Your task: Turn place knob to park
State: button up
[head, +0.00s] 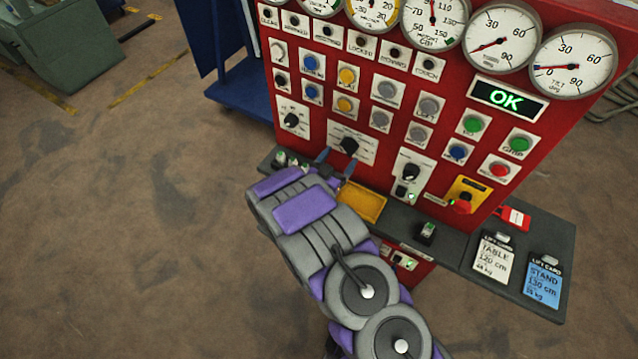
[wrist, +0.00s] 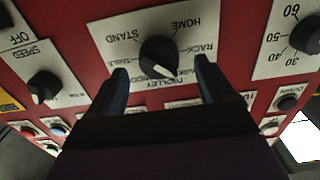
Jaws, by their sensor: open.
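The knob (wrist: 158,57) is black and round, on a wide white plate (wrist: 112,38) lettered STAND, HOME, RACK, TABLE and TROLLEY, seen upside down in the wrist view. Its white pointer mark aims down and slightly right in that view, near the TROLLEY lettering. I cannot read a PARK label. In the head view the knob (head: 348,146) sits low on the red panel. My gripper (wrist: 162,72) is open, its blue fingers to either side of the knob in the picture; contact cannot be told. In the head view my gripper (head: 337,159) is just below the knob.
The red panel (head: 378,64) holds several other knobs, buttons and gauges, and a green OK display (head: 508,99). A speed knob (wrist: 43,86) is nearby. A dark shelf (head: 455,246) juts out below, with a yellow tray (head: 361,203) and cards. Open floor lies left.

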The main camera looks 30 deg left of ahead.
jog(key=s+a, duration=0.1)
jog(key=s, duration=1.3)
jog(key=shift+p, duration=0.3)
jog(key=shift+a+f, duration=0.1)
